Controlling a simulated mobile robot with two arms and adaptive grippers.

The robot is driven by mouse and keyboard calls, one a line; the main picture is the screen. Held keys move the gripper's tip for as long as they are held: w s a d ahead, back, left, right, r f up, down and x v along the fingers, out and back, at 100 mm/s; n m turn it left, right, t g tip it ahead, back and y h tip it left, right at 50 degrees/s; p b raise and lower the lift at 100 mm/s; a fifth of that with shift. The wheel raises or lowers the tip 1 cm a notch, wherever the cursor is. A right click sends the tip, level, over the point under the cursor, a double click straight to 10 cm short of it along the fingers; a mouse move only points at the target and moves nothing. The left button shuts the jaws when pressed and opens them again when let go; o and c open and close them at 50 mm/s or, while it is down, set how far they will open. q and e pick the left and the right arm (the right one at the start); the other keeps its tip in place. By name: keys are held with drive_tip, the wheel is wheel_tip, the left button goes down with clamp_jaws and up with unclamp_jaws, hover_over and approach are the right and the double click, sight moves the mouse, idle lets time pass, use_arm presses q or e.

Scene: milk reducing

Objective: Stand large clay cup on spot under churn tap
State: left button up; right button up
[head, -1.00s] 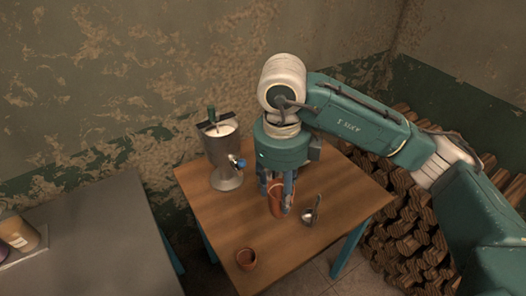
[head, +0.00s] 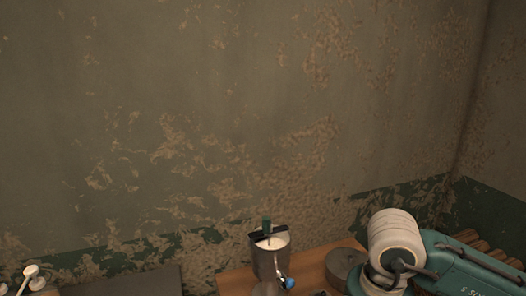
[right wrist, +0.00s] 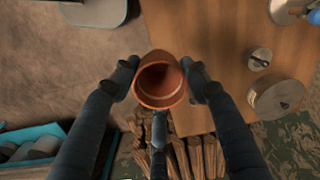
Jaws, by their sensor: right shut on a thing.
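The large clay cup (right wrist: 153,98) is reddish-brown, and its open mouth shows in the right wrist view. My right gripper (right wrist: 162,76) is shut on it, with a finger on each side. The cup is over the edge of the wooden table in that view; its height above the table is unclear. The metal churn (head: 264,262) with white milk stands on the table in the head view. Its blue tap (head: 288,283) is on its right front side. The spot under the tap is cut off below the frame.
The wooden table (head: 235,284) shows only at its back. A round grey pot-like thing (head: 345,266) stands right of the churn, beside my right arm; it also shows in the right wrist view (right wrist: 277,95). A small round metal thing (right wrist: 260,60) is near it. Stacked wood (right wrist: 200,155) lies below.

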drive_tip(key=n, duration=0.2)
drive_tip(key=s+d+n, duration=0.1)
drive_tip(key=n, duration=0.1)
drive_tip(key=s+n, duration=0.1)
drive_tip(key=n, duration=0.1)
drive_tip(key=shift+s+d+f+n, duration=0.1)
drive_tip(key=shift+d+f+n, duration=0.05)
drive_tip(key=shift+f+n, duration=0.2)
drive_tip(key=n, duration=0.1)
drive_tip(key=s+n, duration=0.1)
drive_tip(key=n, duration=0.2)
drive_tip(key=shift+s+d+f+n+b, duration=0.25)
drive_tip(key=shift+d+f+b, duration=0.05)
drive_tip(key=shift+b, duration=0.05)
drive_tip(key=shift+w+a, duration=0.1)
